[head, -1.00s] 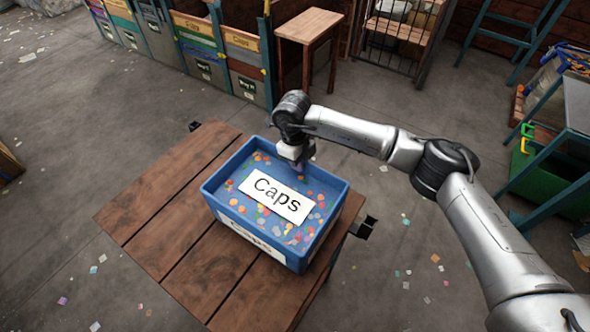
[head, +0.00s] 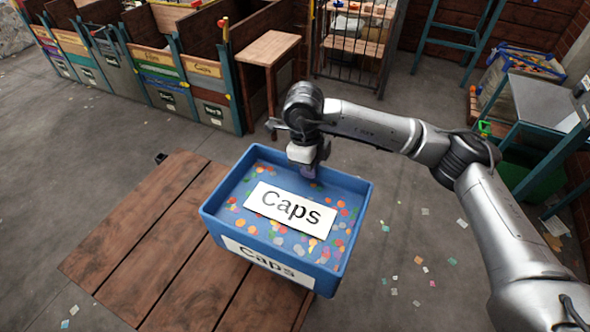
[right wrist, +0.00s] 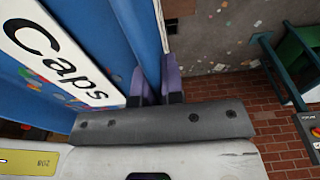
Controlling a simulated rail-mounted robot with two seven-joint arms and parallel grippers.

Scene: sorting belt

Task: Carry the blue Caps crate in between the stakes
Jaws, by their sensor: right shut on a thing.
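The blue Caps crate (head: 275,258) is in the middle of the head view, open-topped, with a white label inside and coloured caps in it. It looks level and overhangs the right edge of the wooden table; it appears raised, though its underside is hidden. My right gripper (head: 311,173) is shut on its far rim. In the right wrist view, its purple fingers (right wrist: 157,86) straddle the blue wall (right wrist: 135,35). Blue-green upright stakes (head: 228,80) stand among the bins at the back, some with coloured tips. My left gripper is out of view.
The wooden table (head: 135,240) lies left of and under the crate. A small wooden stool-like table (head: 267,50) and a barred rack (head: 355,45) stand at the back. A blue-green bench (head: 540,105) is at the right. Litter-strewn floor (head: 420,225) is open between.

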